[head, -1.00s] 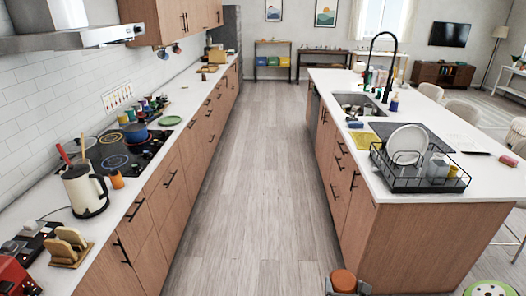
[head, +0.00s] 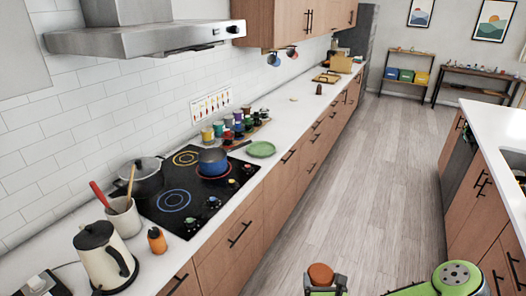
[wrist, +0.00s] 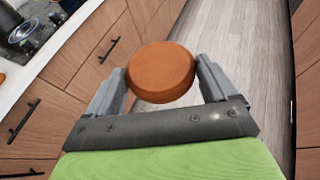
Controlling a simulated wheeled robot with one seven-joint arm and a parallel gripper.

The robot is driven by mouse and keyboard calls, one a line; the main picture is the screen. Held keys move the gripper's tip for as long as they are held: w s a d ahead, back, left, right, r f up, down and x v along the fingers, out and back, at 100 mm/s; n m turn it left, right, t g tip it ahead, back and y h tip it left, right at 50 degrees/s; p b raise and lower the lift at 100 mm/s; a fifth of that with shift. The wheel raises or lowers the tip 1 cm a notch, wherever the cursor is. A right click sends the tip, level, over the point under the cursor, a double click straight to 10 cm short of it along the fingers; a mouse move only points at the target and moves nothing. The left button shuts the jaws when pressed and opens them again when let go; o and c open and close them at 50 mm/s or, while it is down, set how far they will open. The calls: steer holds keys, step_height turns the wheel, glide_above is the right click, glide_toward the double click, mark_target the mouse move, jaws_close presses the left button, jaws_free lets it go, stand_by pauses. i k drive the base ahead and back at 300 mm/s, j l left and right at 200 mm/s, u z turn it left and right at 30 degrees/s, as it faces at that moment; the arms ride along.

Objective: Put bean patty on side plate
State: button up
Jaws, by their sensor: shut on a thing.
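The bean patty, a round brown-orange disc (wrist: 161,72), is held between the two grey fingers of my gripper (wrist: 160,88) in the wrist view. The patty also shows in the head view (head: 321,274) at the bottom edge, with my gripper (head: 325,286) around it, over the floor aisle. A small green plate (head: 260,149) lies on the left counter, just right of the stove. It looks empty.
The stove (head: 178,196) holds a blue pot (head: 212,162) with its handle towards the green plate and a grey lidded pot (head: 142,178). Several colourful jars stand behind the plate. A kettle (head: 103,258) is nearer. The counter beyond the plate is mostly clear. The island (head: 500,130) is at right.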

mark_target(261, 150)
steer(key=i+l, duration=0.1)
steer(key=i, duration=0.55)
steer(key=i+u, duration=0.1)
steer(key=i, duration=0.5)
